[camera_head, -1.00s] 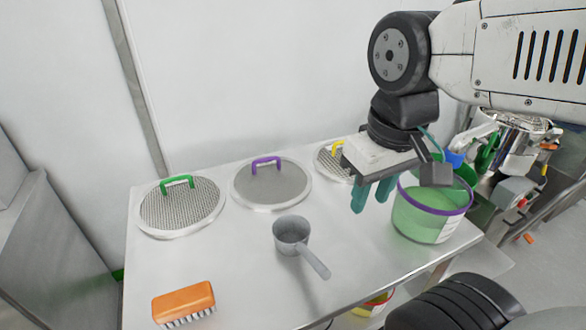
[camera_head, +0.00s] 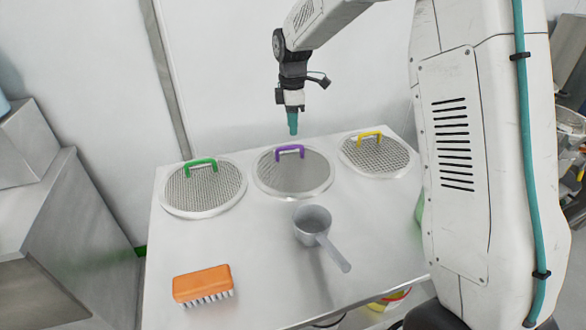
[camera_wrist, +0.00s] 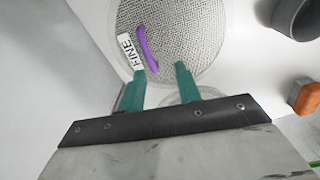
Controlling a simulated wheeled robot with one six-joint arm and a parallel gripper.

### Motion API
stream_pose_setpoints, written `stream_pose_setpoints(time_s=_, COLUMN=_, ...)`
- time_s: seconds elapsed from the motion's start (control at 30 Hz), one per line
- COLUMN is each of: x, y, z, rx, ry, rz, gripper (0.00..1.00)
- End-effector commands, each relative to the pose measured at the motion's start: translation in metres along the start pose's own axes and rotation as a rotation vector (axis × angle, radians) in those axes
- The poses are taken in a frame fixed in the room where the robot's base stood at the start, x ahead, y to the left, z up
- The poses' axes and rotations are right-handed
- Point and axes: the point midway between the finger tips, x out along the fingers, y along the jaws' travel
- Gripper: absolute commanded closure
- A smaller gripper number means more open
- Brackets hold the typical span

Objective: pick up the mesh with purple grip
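The round mesh with the purple grip (camera_head: 293,172) lies flat on the steel table, between the green-grip mesh and the yellow-grip mesh. Its purple grip (camera_head: 289,151) stands up as a small arch near the far side. In the wrist view the purple grip (camera_wrist: 148,50) shows beside a white label reading "FINE". My gripper (camera_head: 293,130) hangs pointing down above the purple grip, apart from it. In the wrist view my gripper (camera_wrist: 160,72) has its two teal fingers spread with nothing between them; the grip lies beyond the tips, nearer the left finger.
The green-grip mesh (camera_head: 203,188) is at left and the yellow-grip mesh (camera_head: 378,156) at right. A grey scoop (camera_head: 312,220) and an orange brush (camera_head: 203,284) lie nearer the front of the table (camera_head: 255,250). A wall stands close behind the meshes.

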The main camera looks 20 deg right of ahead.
Motion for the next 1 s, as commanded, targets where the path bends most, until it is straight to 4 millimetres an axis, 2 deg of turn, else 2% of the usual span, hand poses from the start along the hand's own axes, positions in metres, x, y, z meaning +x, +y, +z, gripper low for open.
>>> stream_pose_setpoints(time_s=0.03, x=0.011, y=0.009, z=-0.003, rx=-0.033, ry=-0.001, rz=-0.005, gripper=0.66)
stream_pose_setpoints(time_s=0.2, x=0.031, y=0.022, z=-0.007, rx=-0.094, ry=-0.001, rz=-0.009, gripper=0.66)
stream_pose_setpoints(time_s=0.57, x=0.066, y=0.023, z=-0.006, rx=-0.099, ry=-0.001, rz=-0.009, gripper=0.66)
stream_pose_setpoints(time_s=0.8, x=0.101, y=0.023, z=-0.004, rx=-0.098, ry=-0.002, rz=-0.01, gripper=0.66)
stream_pose_setpoints(time_s=1.0, x=0.105, y=0.024, z=-0.005, rx=-0.098, ry=-0.001, rz=-0.007, gripper=0.66)
